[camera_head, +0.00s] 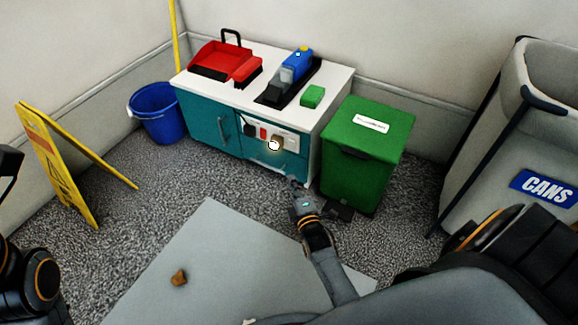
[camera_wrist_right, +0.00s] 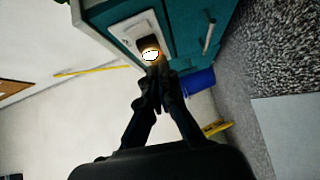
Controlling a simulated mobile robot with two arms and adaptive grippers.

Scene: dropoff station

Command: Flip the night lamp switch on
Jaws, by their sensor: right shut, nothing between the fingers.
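The night lamp (camera_head: 274,145) is a small brown unit with a white, glowing lower part, on a white socket panel (camera_head: 291,140) on the teal cabinet front. The glow also shows on the lamp in the right wrist view (camera_wrist_right: 150,54). My right gripper (camera_head: 292,183) is shut and empty, below and slightly right of the lamp in the head view. In the right wrist view its fingertips (camera_wrist_right: 157,72) are just below the lamp in the picture; I cannot tell if they touch it. The lamp's switch is too small to make out. My left gripper is not clearly seen.
The cabinet (camera_head: 208,119) carries a red dustpan (camera_head: 215,60), a blue-grey tool (camera_head: 292,70) and a green block (camera_head: 313,96). A green bin (camera_head: 385,140) stands right of it, a blue bucket (camera_head: 158,112) left. A yellow sign (camera_head: 55,165) stands at left.

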